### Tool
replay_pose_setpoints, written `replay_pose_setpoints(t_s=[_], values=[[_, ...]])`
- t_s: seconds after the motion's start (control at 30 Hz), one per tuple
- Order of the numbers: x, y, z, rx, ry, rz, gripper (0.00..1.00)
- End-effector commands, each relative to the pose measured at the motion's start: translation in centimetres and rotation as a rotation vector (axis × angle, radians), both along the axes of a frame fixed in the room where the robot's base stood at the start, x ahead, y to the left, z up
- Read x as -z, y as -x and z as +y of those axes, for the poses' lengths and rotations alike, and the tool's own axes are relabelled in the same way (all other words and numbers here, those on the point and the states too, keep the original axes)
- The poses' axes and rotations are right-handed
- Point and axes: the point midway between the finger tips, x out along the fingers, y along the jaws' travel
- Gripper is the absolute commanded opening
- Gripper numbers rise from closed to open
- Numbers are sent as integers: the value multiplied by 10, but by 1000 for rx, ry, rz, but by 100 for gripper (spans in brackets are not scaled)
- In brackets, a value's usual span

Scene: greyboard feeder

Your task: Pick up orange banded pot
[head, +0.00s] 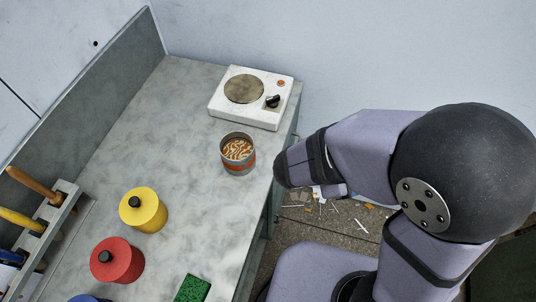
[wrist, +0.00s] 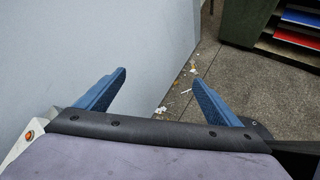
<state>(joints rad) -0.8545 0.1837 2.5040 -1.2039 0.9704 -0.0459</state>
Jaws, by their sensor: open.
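The orange banded pot (head: 238,164) stands upright on the grey worktop, near its right edge and in front of the hot plate. It is a grey metal pot with an orange band, open at the top, with brown and white swirled contents. It is not in the wrist view. My gripper (wrist: 158,84) shows in the wrist view with two blue fingers spread apart and nothing between them. It points at the wall and littered floor. In the head view my arm is to the right of the pot, off the worktop, and the fingers cannot be made out there.
A white hot plate (head: 226,107) stands behind the pot. A yellow lidded canister (head: 150,216), a red one (head: 124,268) and a green sponge (head: 192,290) are nearer the front. A rack (head: 66,192) with handled tools is at left. The worktop (head: 160,130) left of the pot is clear.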

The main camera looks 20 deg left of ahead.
Motion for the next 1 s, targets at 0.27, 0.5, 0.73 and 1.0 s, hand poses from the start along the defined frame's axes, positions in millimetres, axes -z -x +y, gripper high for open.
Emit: replay_pose_setpoints(t_s=[0.27, 0.5, 0.73, 1.0], values=[[-11, -6, 183, -832, 283, -197, 87], [-14, 45, 285, -1235, 371, -340, 87], [21, 59, 280, -1286, 498, -234, 87], [28, 60, 278, -1297, 532, -205, 87]])
